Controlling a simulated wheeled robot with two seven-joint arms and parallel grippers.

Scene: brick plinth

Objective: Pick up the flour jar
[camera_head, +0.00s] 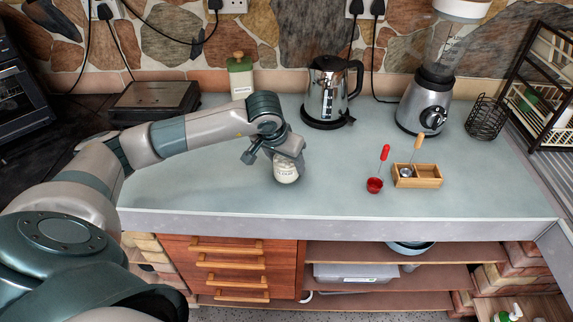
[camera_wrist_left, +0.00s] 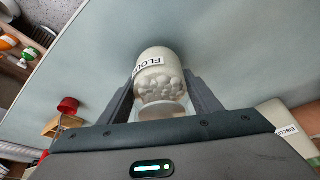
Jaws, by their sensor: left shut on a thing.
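The flour jar (camera_head: 286,173) is a pale jar with a FLOUR label, at the middle of the grey-green counter (camera_head: 210,188) in the head view. It also shows in the wrist view (camera_wrist_left: 156,62), with the label upside down there. My left gripper (camera_head: 284,160) is shut on the jar, and its fingers (camera_wrist_left: 162,90) lie on both sides of it in the wrist view. I cannot tell whether the jar's base touches the counter. My right gripper is not in view.
A red cup (camera_head: 375,185) and a wooden box (camera_head: 418,176) stand to the right. A kettle (camera_head: 327,90), a blender (camera_head: 428,100), a green container (camera_head: 240,78) and a dark flat appliance (camera_head: 155,98) stand behind. The counter left of the jar is clear.

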